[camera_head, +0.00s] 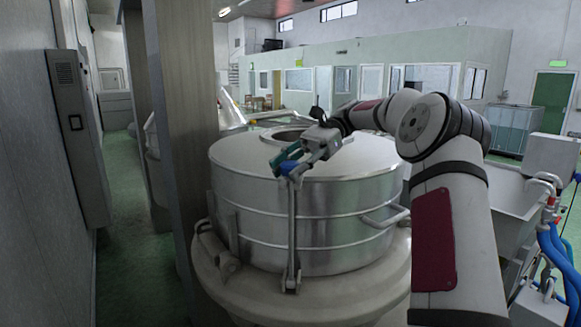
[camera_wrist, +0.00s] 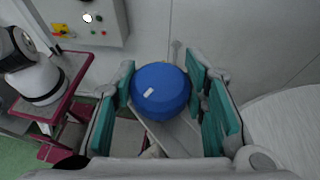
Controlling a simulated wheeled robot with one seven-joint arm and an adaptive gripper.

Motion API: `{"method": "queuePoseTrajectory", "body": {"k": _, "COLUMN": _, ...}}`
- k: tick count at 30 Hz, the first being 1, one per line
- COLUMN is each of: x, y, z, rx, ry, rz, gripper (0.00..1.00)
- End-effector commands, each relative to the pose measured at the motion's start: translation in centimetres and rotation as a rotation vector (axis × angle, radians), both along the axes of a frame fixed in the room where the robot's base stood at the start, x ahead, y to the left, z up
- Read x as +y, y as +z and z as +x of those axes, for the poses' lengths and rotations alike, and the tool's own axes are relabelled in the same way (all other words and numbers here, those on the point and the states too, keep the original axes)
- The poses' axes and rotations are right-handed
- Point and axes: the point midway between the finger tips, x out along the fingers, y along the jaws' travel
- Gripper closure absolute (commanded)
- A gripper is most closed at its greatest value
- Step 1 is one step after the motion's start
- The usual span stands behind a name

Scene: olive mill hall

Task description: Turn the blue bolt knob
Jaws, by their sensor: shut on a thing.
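The blue bolt knob (camera_wrist: 160,92) fills the middle of the wrist view, a faceted round knob with a small white mark on its face. My gripper (camera_wrist: 165,104) has its teal pads on either side of the knob and is shut on it. In the head view the knob (camera_head: 290,168) is a small blue patch, partly hidden by my gripper (camera_head: 287,160). It sits at the top of an upright metal bolt (camera_head: 291,230) on the front of the steel vessel (camera_head: 260,215).
The vessel's domed lid (camera_head: 240,160) lies just behind my gripper, with a side handle (camera_head: 385,217) at right. A wooden post (camera_head: 180,130) stands close on the left. A grey wall cabinet (camera_head: 75,140) is farther left, beside a clear green floor aisle (camera_head: 125,220).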

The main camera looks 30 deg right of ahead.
Motion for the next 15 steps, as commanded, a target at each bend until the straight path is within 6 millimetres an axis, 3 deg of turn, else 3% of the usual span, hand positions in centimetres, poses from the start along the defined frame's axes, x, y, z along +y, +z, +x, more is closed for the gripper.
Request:
{"method": "queuePoseTrajectory", "body": {"k": 4, "x": -0.10, "y": -0.42, "z": 0.07, "rx": 0.007, "ry": -0.002, "rz": -0.004, "gripper": 0.88}}
{"method": "queuePoseTrajectory", "body": {"k": 5, "x": -0.10, "y": -0.42, "z": 0.07, "rx": 0.007, "ry": -0.002, "rz": -0.004, "gripper": 0.56}}
{"method": "queuePoseTrajectory", "body": {"k": 7, "x": -0.09, "y": -0.37, "z": 0.07, "rx": 0.006, "ry": -0.003, "rz": -0.003, "gripper": 0.40}}
{"method": "queuePoseTrajectory", "body": {"k": 15, "x": -0.04, "y": -0.16, "z": 0.03, "rx": 0.003, "ry": -0.001, "rz": -0.001, "gripper": 0.39}}
